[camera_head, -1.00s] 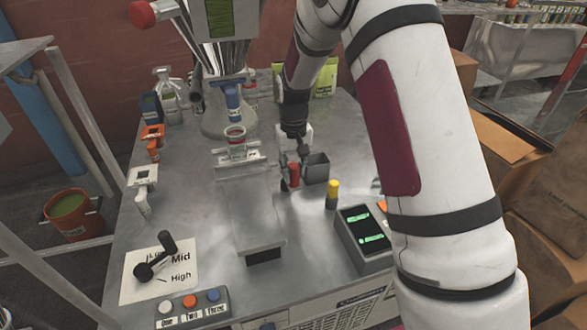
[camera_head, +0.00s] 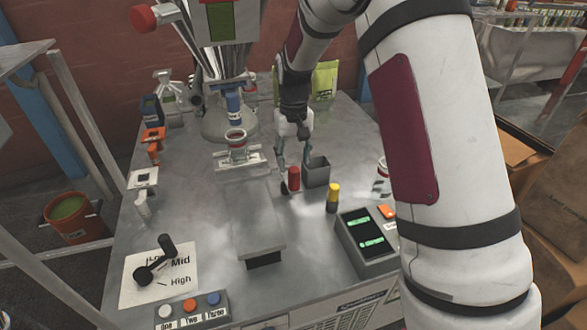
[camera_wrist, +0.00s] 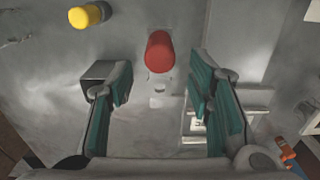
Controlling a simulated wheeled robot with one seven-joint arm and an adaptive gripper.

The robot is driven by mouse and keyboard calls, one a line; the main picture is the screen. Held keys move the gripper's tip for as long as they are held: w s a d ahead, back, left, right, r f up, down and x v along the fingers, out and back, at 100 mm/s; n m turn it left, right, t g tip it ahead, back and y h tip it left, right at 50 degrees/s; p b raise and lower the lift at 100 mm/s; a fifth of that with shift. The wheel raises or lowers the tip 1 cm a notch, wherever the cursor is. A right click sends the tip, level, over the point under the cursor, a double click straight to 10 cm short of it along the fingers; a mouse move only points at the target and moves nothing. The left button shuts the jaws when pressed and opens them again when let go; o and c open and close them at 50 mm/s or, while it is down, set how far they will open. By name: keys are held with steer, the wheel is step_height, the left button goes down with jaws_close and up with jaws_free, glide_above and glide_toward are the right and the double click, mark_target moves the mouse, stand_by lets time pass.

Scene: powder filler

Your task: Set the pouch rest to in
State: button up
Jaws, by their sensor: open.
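A flat metal slab (camera_head: 251,215), which may be the pouch rest, lies on the steel table below the filler nozzle. Its front end reaches towards the table's front. A red-capped knob (camera_head: 294,179) stands just right of the slab. My gripper (camera_head: 293,160) is open and empty, behind and above the red knob. In the wrist view my gripper (camera_wrist: 160,88) has its teal-padded fingers well apart. The red knob (camera_wrist: 160,50) shows ahead of the gap between them, with a pale bracket below it. No contact with the knob is visible.
A grey open box (camera_head: 317,171) stands close right of the gripper. A yellow-capped knob (camera_head: 333,194) and a control box with green displays (camera_head: 367,240) are further right. A black lever (camera_head: 155,262) and a button panel (camera_head: 190,308) occupy the front left.

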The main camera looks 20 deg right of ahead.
step_height(320, 180, up, 6)
steer(key=shift+r, duration=0.45)
